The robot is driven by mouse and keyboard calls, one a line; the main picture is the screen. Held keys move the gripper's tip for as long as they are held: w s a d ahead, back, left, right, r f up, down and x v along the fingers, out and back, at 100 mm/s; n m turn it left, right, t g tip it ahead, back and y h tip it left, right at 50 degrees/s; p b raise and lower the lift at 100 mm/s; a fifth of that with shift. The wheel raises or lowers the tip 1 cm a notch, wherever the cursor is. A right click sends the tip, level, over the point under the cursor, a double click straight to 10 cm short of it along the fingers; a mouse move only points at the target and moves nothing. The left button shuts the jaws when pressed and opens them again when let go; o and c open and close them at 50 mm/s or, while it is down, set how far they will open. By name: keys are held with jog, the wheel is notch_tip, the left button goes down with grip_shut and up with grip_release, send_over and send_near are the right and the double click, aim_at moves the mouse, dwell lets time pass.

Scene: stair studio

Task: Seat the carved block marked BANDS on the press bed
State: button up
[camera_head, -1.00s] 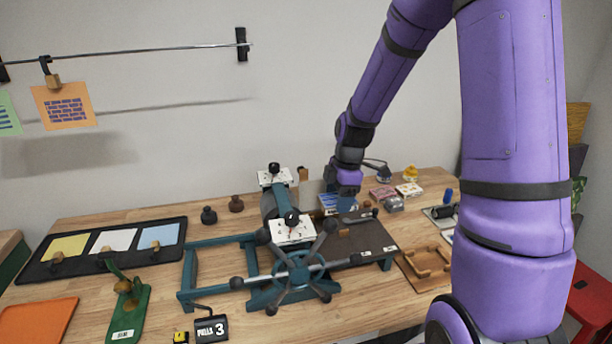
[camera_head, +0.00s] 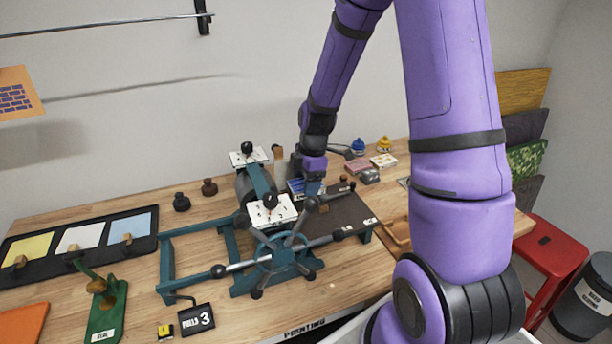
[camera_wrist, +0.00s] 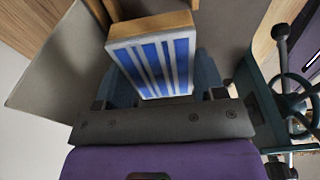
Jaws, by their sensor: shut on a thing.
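In the wrist view a wooden block (camera_wrist: 153,62) with blue and white stripes on its face is between my gripper's two blue fingers (camera_wrist: 164,84). My gripper is shut on it. No marking BANDS can be read. The dark flat press bed (camera_head: 347,213) is at the right of the teal press. In the head view my gripper (camera_head: 312,190) is low at the bed's back left part, beside the press's roller. I cannot tell whether the block touches the bed. The fingers hide part of the block.
The press's spoked wheel (camera_head: 276,255) stands in front of the bed. More blocks (camera_head: 384,160) lie at the back right of the table. An inking tray (camera_head: 80,237) with coloured sheets is at the left. A red stool (camera_head: 552,245) stands right of the table.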

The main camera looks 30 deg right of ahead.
jog(key=shift+f, duration=1.45)
jog(key=shift+f, duration=1.25)
dwell(1.0)
jog(key=o, duration=1)
jog(key=shift+r, duration=4.05)
